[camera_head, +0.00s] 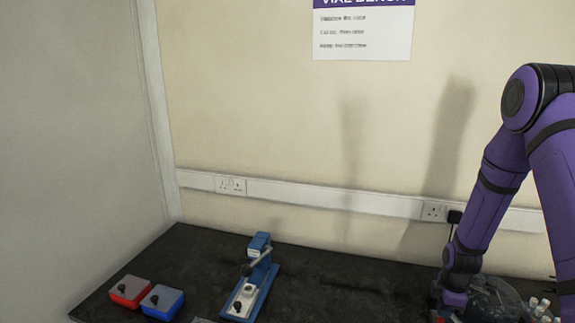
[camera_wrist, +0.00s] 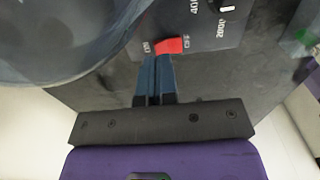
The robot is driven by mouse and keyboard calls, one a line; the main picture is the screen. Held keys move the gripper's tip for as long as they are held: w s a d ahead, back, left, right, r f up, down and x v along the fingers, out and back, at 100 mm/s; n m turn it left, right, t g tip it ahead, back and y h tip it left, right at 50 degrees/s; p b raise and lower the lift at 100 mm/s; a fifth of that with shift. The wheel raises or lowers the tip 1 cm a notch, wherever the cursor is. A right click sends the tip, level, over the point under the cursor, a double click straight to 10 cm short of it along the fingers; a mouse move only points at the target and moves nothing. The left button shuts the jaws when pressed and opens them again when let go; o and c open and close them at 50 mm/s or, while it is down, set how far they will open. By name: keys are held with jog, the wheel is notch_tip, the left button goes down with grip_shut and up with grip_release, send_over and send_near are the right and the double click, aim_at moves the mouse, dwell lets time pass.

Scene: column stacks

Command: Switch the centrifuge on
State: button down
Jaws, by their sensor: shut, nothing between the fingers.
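The centrifuge's grey front panel (camera_wrist: 215,30) fills the top of the wrist view, with a red switch (camera_wrist: 175,45) between the printed words ON, at left, and OFF, at right. I cannot tell which way the switch is pressed. My gripper (camera_wrist: 155,58) is shut and empty, its blue fingertips at the switch's ON end; I cannot tell whether they touch. A clear domed lid (camera_wrist: 60,35) is at the upper left. In the head view, the centrifuge's clear lid (camera_head: 495,297) shows at the lower right, partly behind my purple arm; the switch is hidden there.
The panel also carries a dial (camera_wrist: 227,8) with speed numbers. In the head view, small white-capped tubes (camera_head: 540,308) stand right of the lid. A blue press (camera_head: 258,275), a red box (camera_head: 131,291) and a blue box (camera_head: 162,301) are at the left. The bench between is clear.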

aim_at(441, 319)
jog(key=shift+f, duration=1)
dwell(0.6)
jog(key=shift+r, duration=2.5)
jog(key=shift+r, duration=0.35)
jog(key=s+a+r+m+t, duration=0.1)
jog(key=s+a+r+m, duration=0.1)
jog(key=r, duration=0.7)
jog(key=s+a+r+m+t, duration=0.1)
jog(key=s+a+r+m, duration=0.15)
jog(key=r, duration=0.65)
jog(key=s+a+r+m+t, duration=0.1)
jog(key=s+a+r+m, duration=0.15)
jog(key=r, duration=0.75)
jog(key=s+a+r+m+t, duration=0.1)
jog(key=s+a+r+m, duration=0.2)
jog(key=s+r, duration=0.3)
jog(key=s+a+r+m+t, duration=0.1)
jog(key=s+a+r+m, duration=0.2)
jog(key=s, duration=1)
notch_tip(441, 319, up, 3)
jog(key=shift+f+m, duration=0.1)
jog(key=shift+m, duration=0.8)
